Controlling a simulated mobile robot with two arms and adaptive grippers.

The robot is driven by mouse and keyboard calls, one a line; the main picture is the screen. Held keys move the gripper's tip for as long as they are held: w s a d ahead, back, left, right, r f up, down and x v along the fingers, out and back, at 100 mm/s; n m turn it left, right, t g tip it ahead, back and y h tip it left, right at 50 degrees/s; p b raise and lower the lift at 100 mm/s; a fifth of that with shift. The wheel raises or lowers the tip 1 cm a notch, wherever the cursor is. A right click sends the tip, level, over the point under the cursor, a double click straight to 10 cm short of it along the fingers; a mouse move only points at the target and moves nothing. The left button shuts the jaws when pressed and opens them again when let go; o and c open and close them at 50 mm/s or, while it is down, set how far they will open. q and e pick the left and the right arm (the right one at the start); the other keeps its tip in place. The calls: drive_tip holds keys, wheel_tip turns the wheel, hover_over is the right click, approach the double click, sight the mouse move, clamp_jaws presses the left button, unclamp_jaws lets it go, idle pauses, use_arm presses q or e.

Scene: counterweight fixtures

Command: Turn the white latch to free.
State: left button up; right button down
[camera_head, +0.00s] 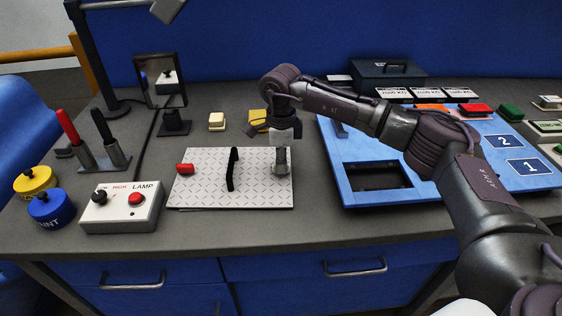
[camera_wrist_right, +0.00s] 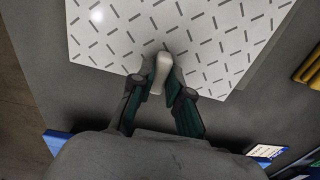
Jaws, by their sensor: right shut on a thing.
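The white latch (camera_wrist_right: 161,72) is a small pale bar on the patterned metal plate, in the right wrist view. The plate (camera_head: 205,193) lies on the bench in the head view and fills the top of the wrist view (camera_wrist_right: 120,30). My right gripper (camera_head: 281,168) reaches down at the plate's right part, and its fingers (camera_wrist_right: 160,88) are shut on the latch, one on each side. In the head view the gripper mostly hides the latch. My left gripper is not in view.
A lamp switch box (camera_head: 122,208) stands left of the plate. A blue panel (camera_head: 345,170) with a rectangular opening lies to the right. A yellow block (camera_head: 258,120) and a cream block (camera_head: 216,121) sit behind the plate. Bare bench runs along its front edge.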

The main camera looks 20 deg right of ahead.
drive_tip(key=c, duration=1.1)
unclamp_jaws()
wheel_tip(320, 180, up, 12)
drive_tip(key=shift+s, duration=0.1)
